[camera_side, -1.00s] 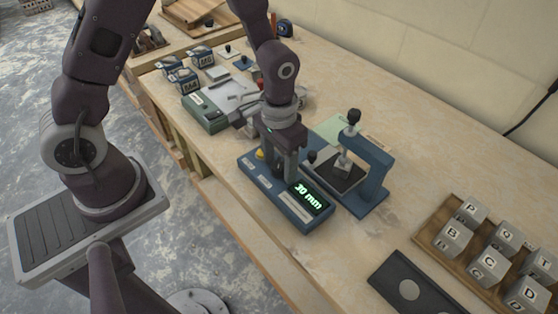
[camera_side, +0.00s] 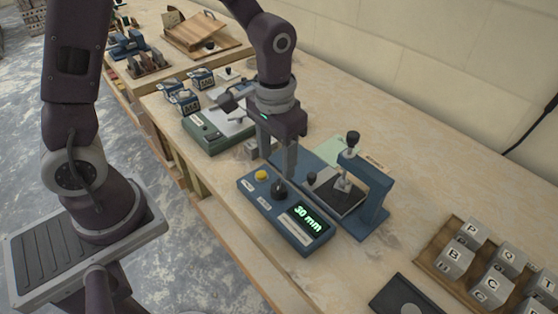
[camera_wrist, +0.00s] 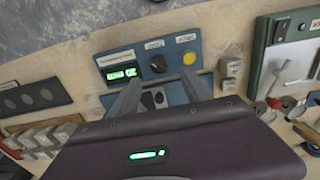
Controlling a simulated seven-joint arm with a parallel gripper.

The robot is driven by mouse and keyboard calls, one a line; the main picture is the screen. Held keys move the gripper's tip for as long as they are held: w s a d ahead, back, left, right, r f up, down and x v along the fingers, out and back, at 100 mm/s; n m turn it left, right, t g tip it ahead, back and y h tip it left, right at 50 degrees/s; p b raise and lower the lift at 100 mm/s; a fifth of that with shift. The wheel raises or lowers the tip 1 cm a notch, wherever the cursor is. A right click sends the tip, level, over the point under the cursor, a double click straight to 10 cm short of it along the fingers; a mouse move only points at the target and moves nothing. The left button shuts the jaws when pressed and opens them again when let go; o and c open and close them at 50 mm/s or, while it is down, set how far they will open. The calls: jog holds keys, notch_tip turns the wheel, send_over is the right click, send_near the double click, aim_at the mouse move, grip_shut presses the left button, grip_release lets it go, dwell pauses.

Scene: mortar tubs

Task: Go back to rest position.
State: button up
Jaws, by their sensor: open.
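My gripper (camera_side: 277,160) is open and empty, its fingers pointing down just behind the blue control box (camera_side: 258,206). The box has a green display reading 30 mm (camera_side: 307,217), a black knob (camera_side: 279,189) and a yellow button (camera_side: 261,175). In the wrist view my gripper (camera_wrist: 160,92) shows its two fingers apart, with the control box (camera_wrist: 170,45) beyond them. A blue press-like stand (camera_side: 372,190) with a black-knobbed lever is to the right of my gripper.
A green-based device (camera_side: 213,138) is to the left, with several small labelled blocks behind it. A wooden tray (camera_side: 433,262) of lettered grey blocks and a dark plate (camera_side: 404,297) lie at right. Bare bench lies behind the stand.

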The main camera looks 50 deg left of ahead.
jog(key=s+a+r+t, duration=0.4)
jog(key=s+r+t, duration=0.1)
jog(key=s+r, duration=1)
jog(key=shift+s+a+r, duration=0.2)
jog(key=shift+s+r, duration=0.2)
jog(key=shift+r, duration=0.15)
